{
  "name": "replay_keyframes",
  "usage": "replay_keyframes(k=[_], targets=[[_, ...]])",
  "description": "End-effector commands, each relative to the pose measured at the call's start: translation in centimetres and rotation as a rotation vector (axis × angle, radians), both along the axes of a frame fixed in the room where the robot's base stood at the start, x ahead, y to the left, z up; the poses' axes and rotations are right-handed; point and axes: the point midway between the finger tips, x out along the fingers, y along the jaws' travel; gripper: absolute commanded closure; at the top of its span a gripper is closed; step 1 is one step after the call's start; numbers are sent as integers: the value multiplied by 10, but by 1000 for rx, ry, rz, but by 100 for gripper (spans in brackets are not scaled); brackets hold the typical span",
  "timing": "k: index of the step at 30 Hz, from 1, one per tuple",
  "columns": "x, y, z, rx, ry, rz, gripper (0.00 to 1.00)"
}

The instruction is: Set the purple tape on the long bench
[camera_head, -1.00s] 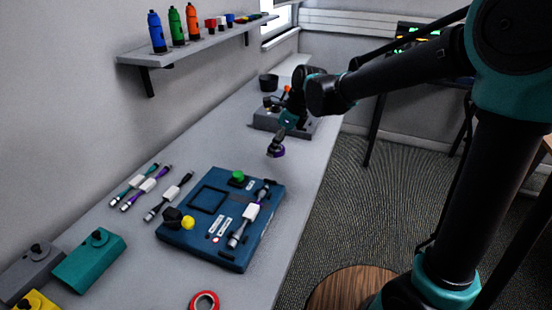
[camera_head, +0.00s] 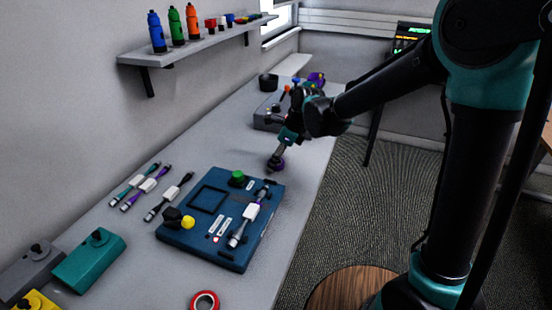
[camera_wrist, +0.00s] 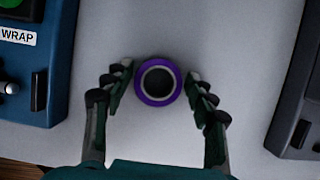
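The purple tape (camera_wrist: 158,81) is a ring with a dark centre and a pale inner rim. In the wrist view it sits between my gripper's (camera_wrist: 160,78) two fingers, with a narrow gap on each side, so the fingers look open around it. In the head view my gripper (camera_head: 276,163) points down at the long bench (camera_head: 225,130), and a bit of purple shows at its tip. The tape appears flat at the bench surface, but the gripper hides most of it there.
A blue board (camera_head: 175,235) with cables lies nearer; its edge also shows in the wrist view (camera_wrist: 55,80). A grey box (camera_head: 265,115) stands beyond, with a purple item (camera_head: 317,77) near it. A red tape (camera_head: 204,300) lies at the front. Bare bench lies between board and box.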

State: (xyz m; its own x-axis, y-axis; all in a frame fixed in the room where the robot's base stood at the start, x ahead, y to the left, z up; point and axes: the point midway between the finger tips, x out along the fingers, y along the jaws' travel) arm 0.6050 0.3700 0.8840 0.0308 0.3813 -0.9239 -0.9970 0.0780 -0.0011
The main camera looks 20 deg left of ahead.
Motion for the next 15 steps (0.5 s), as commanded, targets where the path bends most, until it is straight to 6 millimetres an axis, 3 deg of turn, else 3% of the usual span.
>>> replay_keyframes(k=[2,15], targets=[[0,0,0,0,0,0,30],[0,-3,9,0,0,0,30]])
